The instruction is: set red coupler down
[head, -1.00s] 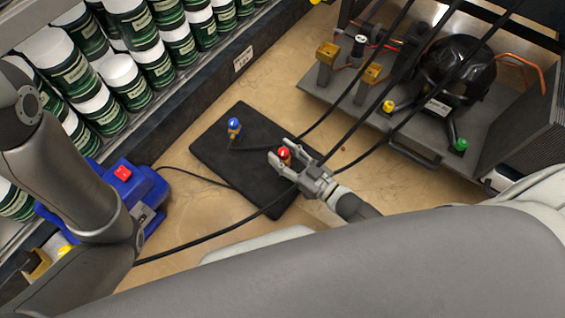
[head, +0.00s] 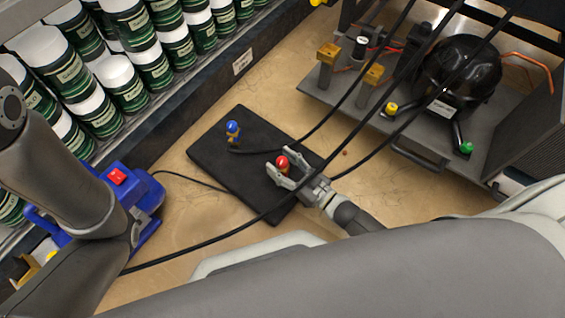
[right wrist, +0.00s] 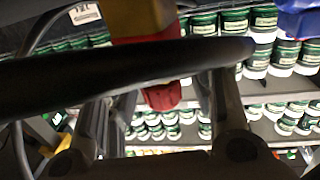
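The red coupler (head: 282,161), with a brass-coloured lower part, is upright over the black mat (head: 215,160), seemingly resting on it. My right gripper (head: 281,166) is around it, with one finger on each side. In the right wrist view the coupler's red end (right wrist: 162,96) sits between the fingers, with a gap to the right finger. A black hose crosses in front and hides part of the grip.
A blue coupler (head: 233,128) stands on the mat's far left. Black hoses (head: 340,112) cross above the mat at right. A blue pump (head: 140,190) with a red switch is at left, cans (head: 125,85) behind. A compressor unit (head: 455,80) is at back right.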

